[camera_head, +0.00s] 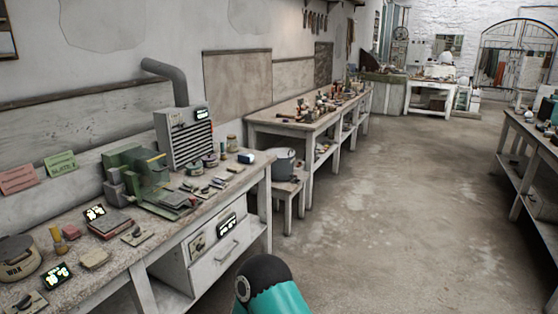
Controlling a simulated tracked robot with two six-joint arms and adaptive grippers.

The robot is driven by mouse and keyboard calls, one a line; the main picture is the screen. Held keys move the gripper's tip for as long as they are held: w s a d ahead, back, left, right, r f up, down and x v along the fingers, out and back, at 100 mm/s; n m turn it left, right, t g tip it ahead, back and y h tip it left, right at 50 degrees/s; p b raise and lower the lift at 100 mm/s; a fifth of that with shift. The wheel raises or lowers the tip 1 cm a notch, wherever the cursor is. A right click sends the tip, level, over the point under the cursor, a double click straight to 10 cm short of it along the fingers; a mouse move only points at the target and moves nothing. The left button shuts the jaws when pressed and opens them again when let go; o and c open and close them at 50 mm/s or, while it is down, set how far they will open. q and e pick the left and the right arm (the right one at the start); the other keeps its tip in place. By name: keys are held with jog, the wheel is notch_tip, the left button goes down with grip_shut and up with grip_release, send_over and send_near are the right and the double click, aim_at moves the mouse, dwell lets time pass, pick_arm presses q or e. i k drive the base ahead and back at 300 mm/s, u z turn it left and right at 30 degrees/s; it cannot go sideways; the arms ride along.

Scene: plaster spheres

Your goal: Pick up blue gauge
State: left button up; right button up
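A small dark-blue and white object (246,157) lies near the far right end of the left workbench (150,250). It may be the blue gauge, but it is too small to be sure. No other clearly blue gauge shows. Neither of my grippers is in view. A teal and black part of my own arm shows at the bottom middle, in front of the bench and well apart from the small blue object.
The left bench carries a green machine (138,172), a grey vented box (184,138) with a pipe, a lidded WAX pot (17,258) and small tools. A grey pot (285,163) stands on a stool (289,193). More benches line both sides. The middle floor (400,210) is clear.

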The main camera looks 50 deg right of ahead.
aim_at(245, 158)
jog(key=u, duration=1.4)
jog(key=i, duration=0.1)
jog(key=z, duration=2.7)
jog(key=k, duration=0.75)
jog(key=z, duration=0.2)
jog(key=i, duration=0.75)
jog(key=u, duration=0.1)
